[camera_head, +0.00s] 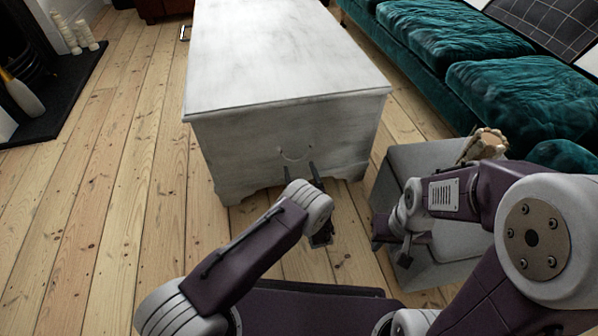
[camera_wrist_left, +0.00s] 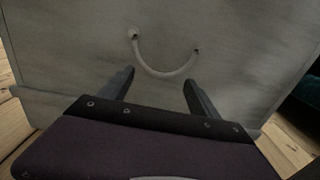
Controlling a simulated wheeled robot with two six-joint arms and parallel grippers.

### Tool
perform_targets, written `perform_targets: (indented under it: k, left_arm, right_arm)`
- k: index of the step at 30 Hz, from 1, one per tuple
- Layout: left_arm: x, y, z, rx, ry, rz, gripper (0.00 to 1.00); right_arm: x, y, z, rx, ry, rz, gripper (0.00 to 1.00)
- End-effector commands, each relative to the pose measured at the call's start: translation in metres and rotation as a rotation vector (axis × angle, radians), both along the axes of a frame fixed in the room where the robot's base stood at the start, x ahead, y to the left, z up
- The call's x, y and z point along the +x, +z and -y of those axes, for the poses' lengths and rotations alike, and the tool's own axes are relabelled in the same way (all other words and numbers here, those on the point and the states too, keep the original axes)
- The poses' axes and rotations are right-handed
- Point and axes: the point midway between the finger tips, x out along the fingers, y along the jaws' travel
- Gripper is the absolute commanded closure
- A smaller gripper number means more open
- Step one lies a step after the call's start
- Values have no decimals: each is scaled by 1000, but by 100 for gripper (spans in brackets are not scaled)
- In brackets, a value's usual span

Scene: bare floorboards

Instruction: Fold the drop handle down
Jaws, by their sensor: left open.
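The drop handle (camera_head: 295,156) is a pale, curved bar on the near end of a whitewashed wooden chest (camera_head: 285,60). In the left wrist view the handle (camera_wrist_left: 165,74) is a U-shaped loop between two round mounts, its curve lowest in the picture. I cannot tell how far it stands out from the panel. My left gripper (camera_head: 300,168) is open and empty in front of the panel, just below the handle. In the left wrist view its fingers (camera_wrist_left: 158,78) are on either side of the loop's lower part. My right gripper (camera_head: 391,248) is off to the right; its jaw opening is unclear.
A teal sofa (camera_head: 450,50) runs along the right. Floorboards (camera_head: 95,220) are clear at left. A dark hearth (camera_head: 60,95) is at the far left.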

Motion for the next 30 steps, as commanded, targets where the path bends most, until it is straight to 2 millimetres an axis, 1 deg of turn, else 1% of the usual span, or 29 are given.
perform_targets:
  k: [1,3,7,14,15,17,18,19,20,25,30]
  left_arm:
    - [8,-6,-4,-2,3,2,29]
    - [17,-4,-6,-2,2,2,29]
    - [25,-1,-8,1,1,-1,29]
    - [25,1,-8,1,0,-1,29]
    - [25,1,-8,1,0,-1,40]
    - [25,1,-8,1,0,-1,56]
    - [25,1,-8,1,0,-1,68]
    - [25,1,-8,1,0,-1,76]
    - [25,1,-8,1,0,-1,78]
    - [26,0,-9,5,1,12,79]
    - [31,-3,-10,31,1,97,80]
  right_arm:
    - [0,-13,0,0,-1,0,70]
    - [0,-18,0,0,-1,0,70]
    - [0,-21,0,0,-2,-1,70]
    - [0,-19,0,0,-2,-1,70]
    - [0,-19,0,0,-3,-1,70]
    - [0,-19,0,0,-3,-1,70]
    - [0,-19,0,0,-3,-1,70]
    - [0,-19,0,0,-3,-1,70]
    - [0,-19,0,0,-3,-1,70]
    - [0,-20,0,0,-3,-1,70]
    - [0,-19,0,0,-3,-1,70]
